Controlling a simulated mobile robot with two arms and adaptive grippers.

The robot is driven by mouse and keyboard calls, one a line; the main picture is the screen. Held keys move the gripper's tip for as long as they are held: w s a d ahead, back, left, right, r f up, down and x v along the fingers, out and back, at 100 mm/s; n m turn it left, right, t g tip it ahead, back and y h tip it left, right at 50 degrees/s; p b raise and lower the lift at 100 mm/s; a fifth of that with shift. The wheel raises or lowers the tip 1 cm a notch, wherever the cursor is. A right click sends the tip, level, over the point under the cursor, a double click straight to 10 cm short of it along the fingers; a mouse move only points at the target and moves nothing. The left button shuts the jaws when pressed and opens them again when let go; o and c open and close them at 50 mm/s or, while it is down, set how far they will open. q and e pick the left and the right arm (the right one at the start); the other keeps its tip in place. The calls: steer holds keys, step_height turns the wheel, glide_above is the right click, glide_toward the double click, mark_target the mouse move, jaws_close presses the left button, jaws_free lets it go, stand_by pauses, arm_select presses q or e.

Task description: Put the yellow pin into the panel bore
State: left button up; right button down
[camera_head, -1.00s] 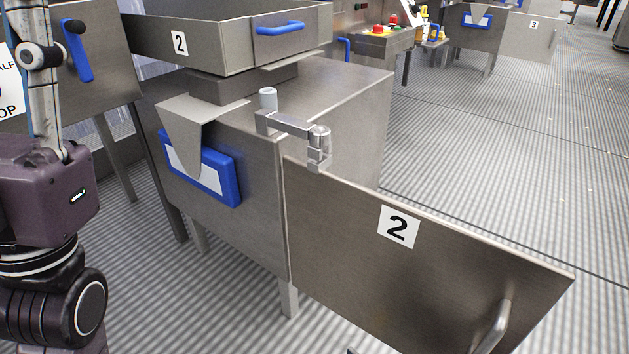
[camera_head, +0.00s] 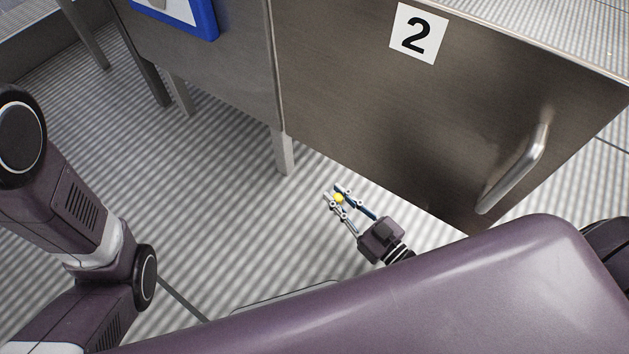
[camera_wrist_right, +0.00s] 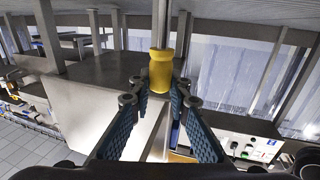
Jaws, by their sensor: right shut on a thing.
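The yellow pin (camera_head: 339,198) is between the fingertips of my right gripper (camera_head: 336,193), which is shut on it low over the floor, left of the numbered panel. In the right wrist view the pin's yellow body (camera_wrist_right: 161,73) stands between the fingertips (camera_wrist_right: 160,88), with a thin metal shaft beyond it. The metal panel (camera_head: 400,110) carries a "2" label and a bar handle. I cannot make out a bore in it. My left arm shows at the left of the head view, but its gripper is out of frame.
A metal cabinet (camera_head: 215,80) on legs with a blue-framed plate (camera_head: 195,15) stands left of the panel. The panel's handle (camera_head: 515,170) sticks out at the right. The ribbed floor (camera_head: 220,200) around the gripper is clear. My own purple body fills the bottom.

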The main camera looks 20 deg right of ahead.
steer(key=w+a+f+b, duration=0.1)
steer(key=w+b, duration=0.1)
steer(key=w+a+f+b, duration=0.1)
steer(key=w+b, duration=0.2)
steer(key=w+a+f+b, duration=0.1)
steer(key=w+b, duration=0.1)
steer(key=w, duration=0.1)
steer(key=shift+a+f, duration=0.2)
steer(key=shift+f, duration=0.15)
steer(key=shift+r, duration=0.1)
steer(key=c, duration=1.8)
jaws_free()
